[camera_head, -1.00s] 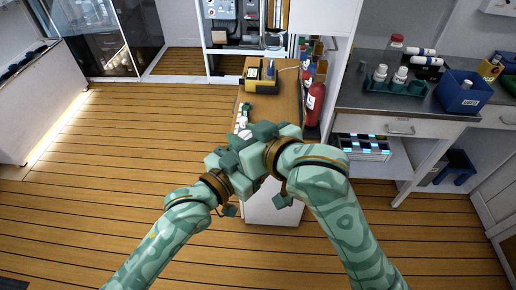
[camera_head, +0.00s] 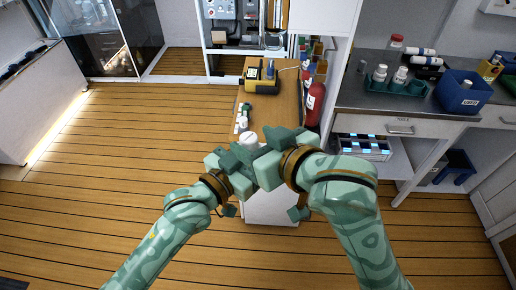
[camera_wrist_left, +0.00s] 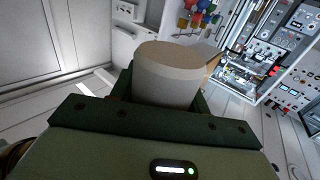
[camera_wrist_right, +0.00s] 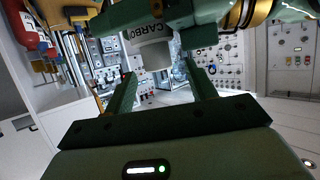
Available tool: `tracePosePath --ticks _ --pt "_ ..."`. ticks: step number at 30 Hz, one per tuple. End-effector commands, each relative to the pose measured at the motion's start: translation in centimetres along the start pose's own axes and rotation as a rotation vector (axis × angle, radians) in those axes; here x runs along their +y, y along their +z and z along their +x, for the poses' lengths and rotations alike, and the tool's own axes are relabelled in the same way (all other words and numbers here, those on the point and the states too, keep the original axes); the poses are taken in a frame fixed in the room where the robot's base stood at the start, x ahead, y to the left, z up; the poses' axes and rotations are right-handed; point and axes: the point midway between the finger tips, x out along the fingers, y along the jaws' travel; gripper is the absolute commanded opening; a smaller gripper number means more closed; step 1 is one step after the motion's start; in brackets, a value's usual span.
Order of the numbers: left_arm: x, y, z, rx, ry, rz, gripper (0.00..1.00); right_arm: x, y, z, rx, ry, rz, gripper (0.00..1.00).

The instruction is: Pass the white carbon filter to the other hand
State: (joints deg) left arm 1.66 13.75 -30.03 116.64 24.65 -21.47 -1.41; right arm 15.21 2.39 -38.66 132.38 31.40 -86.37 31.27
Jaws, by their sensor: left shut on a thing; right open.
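The white carbon filter (camera_head: 249,140) is a short white cylinder in front of me, above the near end of the wooden-topped bench. My left gripper (camera_head: 236,162) is shut on it. In the left wrist view the filter (camera_wrist_left: 168,72) stands up between the dark green fingers. My right gripper (camera_head: 266,150) is beside it on the right, open and empty. In the right wrist view the filter (camera_wrist_right: 150,48), with part of a dark label showing, is just beyond the right fingertips, with the left gripper's fingers around it. The head view hides the filter's lower part.
The wooden bench top (camera_head: 262,110) holds a yellow-and-black device (camera_head: 262,78) and small white and green items. A red extinguisher (camera_head: 314,100) stands at its right. A dark counter (camera_head: 440,105) with bottles and a blue bin (camera_head: 462,92) is further right. The floor at left is clear.

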Motion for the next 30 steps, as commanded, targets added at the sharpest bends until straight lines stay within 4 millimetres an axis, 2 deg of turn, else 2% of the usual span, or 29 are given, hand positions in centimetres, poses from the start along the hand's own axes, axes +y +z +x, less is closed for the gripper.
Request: tracePosePath --ticks 3,8,11,14,17,18,20,21,23,24,26,30 --pt "0.0 0.0 0.0 0.001 0.0 0.0 0.22 0.0 0.0 -2.0 0.002 0.001 0.0 0.56" --pt "0.0 0.0 0.0 0.001 0.0 0.0 0.22 0.8 -0.4 -3.0 0.018 0.026 -0.011 0.56" --pt "0.0 0.0 0.0 0.001 0.0 0.0 0.22 3.4 -1.4 -2.7 0.065 0.109 -0.05 0.56" --pt "0.0 0.0 0.0 0.001 0.0 0.0 0.22 7.5 0.6 -0.3 0.047 0.219 -0.072 0.56" --pt "0.0 0.0 0.0 0.001 0.0 0.0 0.22 12.5 4.0 1.8 0.011 0.36 -0.134 0.56" --pt "0.0 0.0 0.0 0.001 0.0 0.0 0.22 14.0 5.9 2.6 -0.019 0.396 -0.157 0.56" --pt "0.0 0.0 0.0 0.001 0.0 0.0 0.22 13.9 9.7 4.3 -0.083 0.373 -0.132 0.56" --pt "0.0 0.0 0.0 0.001 0.0 0.0 0.22 14.0 12.2 5.2 -0.123 0.365 -0.115 0.56" --pt "0.0 0.0 0.0 0.001 0.0 0.0 0.22 14.0 16.0 6.1 -0.18 0.355 -0.092 0.56" --pt "0.0 0.0 0.0 0.001 0.0 0.0 0.22 14.0 18.6 6.7 -0.218 0.348 -0.077 0.56" --pt "0.0 0.0 0.0 0.001 0.0 0.0 0.22 13.8 22.6 7.2 -0.274 0.339 -0.053 0.56" --pt "0.0 0.0 0.0 0.001 0.0 0.0 0.22 13.0 31.8 7.2 -0.401 0.32 0.002 0.56"
